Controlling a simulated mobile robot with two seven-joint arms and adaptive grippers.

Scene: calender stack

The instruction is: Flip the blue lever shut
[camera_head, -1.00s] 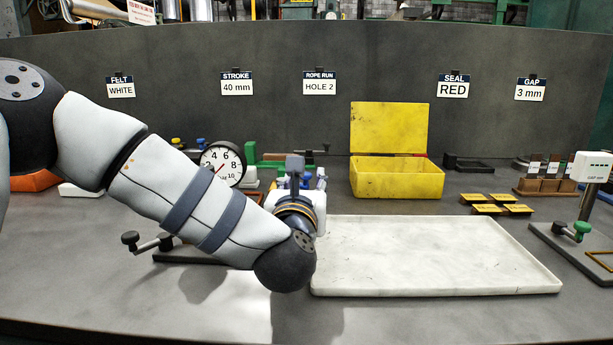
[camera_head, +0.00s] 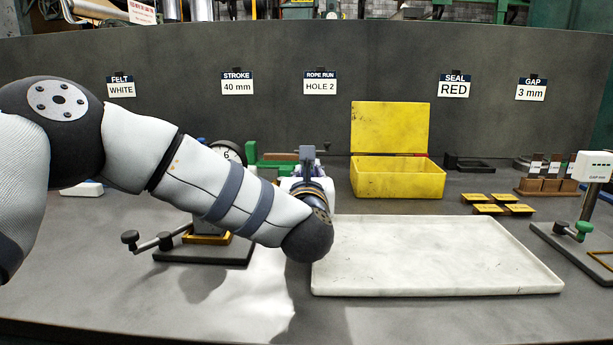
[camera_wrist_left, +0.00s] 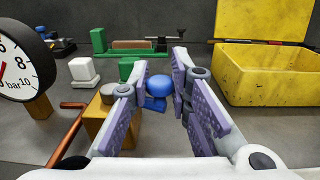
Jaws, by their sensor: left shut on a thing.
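The blue lever shows in the left wrist view as a round blue knob (camera_wrist_left: 160,86) with a blue piece beneath it, beside a wooden block (camera_wrist_left: 106,122). My left gripper (camera_wrist_left: 160,74) has its purple-padded fingers on either side of the knob and is shut on it. In the head view my left arm reaches in from the left, and its wrist (camera_head: 308,228) hides the lever and most of the gripper. How far the lever is turned cannot be told. My right gripper is in neither view.
A pressure gauge (camera_wrist_left: 15,70) and a copper-coloured pipe (camera_wrist_left: 68,130) stand left of the gripper. An open yellow box (camera_head: 398,180) is behind, right of the wrist. A white tray (camera_head: 430,284) lies right of the wrist. The front of the bench is mostly clear.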

